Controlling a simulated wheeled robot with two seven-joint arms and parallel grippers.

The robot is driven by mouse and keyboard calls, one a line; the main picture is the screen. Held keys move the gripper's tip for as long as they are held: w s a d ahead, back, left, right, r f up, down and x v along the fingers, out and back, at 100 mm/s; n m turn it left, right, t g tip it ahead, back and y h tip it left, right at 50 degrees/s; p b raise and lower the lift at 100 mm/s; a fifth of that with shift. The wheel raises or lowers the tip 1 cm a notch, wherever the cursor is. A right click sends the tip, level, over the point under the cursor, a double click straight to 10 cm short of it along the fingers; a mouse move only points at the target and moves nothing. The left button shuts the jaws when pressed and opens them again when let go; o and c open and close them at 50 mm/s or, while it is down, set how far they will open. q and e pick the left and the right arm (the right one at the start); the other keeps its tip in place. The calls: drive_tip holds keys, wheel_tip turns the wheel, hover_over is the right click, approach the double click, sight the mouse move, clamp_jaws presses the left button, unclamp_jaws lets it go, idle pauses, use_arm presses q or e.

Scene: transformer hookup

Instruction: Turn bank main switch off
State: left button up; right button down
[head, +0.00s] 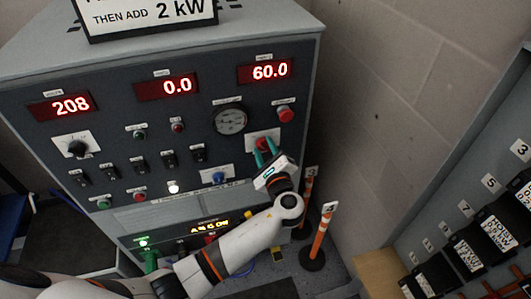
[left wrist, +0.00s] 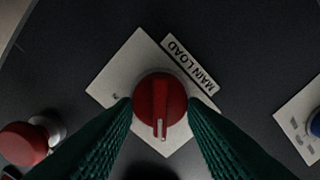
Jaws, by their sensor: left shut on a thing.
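The red rotary switch (left wrist: 158,98) sits on a white square plate (left wrist: 112,88) beside a label reading MAIN LOAD (left wrist: 190,65). Its white pointer line faces the bottom of the left wrist view. In the head view the red switch (head: 262,143) is at the right of the grey panel, partly hidden by my fingers. My left gripper (head: 266,149) has its green fingers on either side of the knob and is shut on it. The fingers also show in the left wrist view (left wrist: 159,112). My right gripper is not in view.
A red push button (head: 286,115) is above the switch, and a round gauge (head: 230,120) is to its upper left. A blue knob (head: 219,178) is at lower left. Orange-and-white posts (head: 319,240) stand right of the cabinet. Red displays read 208, 0.0 and 60.0.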

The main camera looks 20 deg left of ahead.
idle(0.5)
use_arm(q)
drive_tip(key=o, duration=1)
drive_tip(key=shift+c, duration=0.2)
drive_tip(key=shift+s+d+f, duration=0.1)
drive_tip(key=shift+s+d, duration=0.1)
drive_tip(key=shift+s, duration=0.05)
drive_tip(key=b+v, duration=0.2)
drive_tip(key=v, duration=0.9)
drive_tip(key=shift+s, duration=0.2)
drive_tip(key=shift+d, duration=0.15)
